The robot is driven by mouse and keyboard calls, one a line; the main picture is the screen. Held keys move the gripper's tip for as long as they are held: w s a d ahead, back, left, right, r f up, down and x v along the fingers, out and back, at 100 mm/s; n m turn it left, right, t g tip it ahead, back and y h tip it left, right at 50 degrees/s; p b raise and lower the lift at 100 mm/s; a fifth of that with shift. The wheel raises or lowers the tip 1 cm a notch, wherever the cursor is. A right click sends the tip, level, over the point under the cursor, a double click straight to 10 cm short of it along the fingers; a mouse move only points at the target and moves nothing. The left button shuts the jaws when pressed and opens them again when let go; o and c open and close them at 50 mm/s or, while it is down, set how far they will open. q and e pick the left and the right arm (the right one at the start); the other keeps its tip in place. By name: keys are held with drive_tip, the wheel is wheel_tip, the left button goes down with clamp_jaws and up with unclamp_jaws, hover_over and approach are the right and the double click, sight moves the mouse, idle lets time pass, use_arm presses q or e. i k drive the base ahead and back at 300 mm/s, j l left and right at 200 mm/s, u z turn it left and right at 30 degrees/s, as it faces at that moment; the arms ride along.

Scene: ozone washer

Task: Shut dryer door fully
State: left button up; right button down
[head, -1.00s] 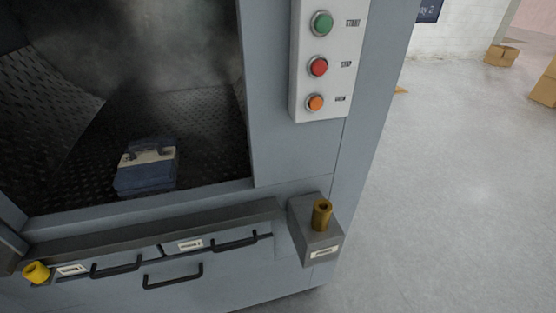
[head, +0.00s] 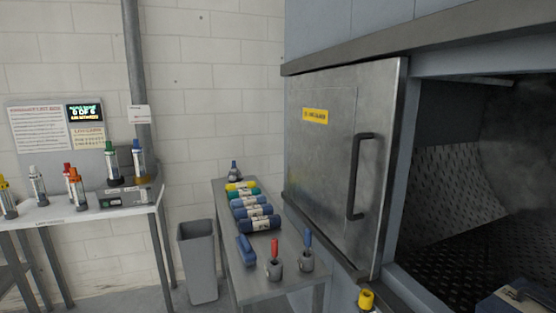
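The dryer door (head: 331,150) is a grey metal sliding panel with a yellow label and a black vertical handle (head: 356,176). It stands at the left of the dark chamber opening (head: 475,170), which is uncovered, so the door is open. A dark rail (head: 440,35) runs along the top, and a lower rail runs under the door. A blue case (head: 515,298) lies inside the chamber at the lower right edge of the head view. Neither of my grippers shows in the head view.
A grey table (head: 228,222) with rolled bundles and cups stands left of the dryer. A grey bin (head: 198,262) is beside it. A white table (head: 60,212) with bottles is at the far left. A yellow knob (head: 366,299) sits below the door.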

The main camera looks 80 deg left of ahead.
sight(343, 130)
drive_tip(key=u, duration=2.15)
drive_tip(key=i+j, duration=0.15)
drive_tip(key=j, duration=0.25)
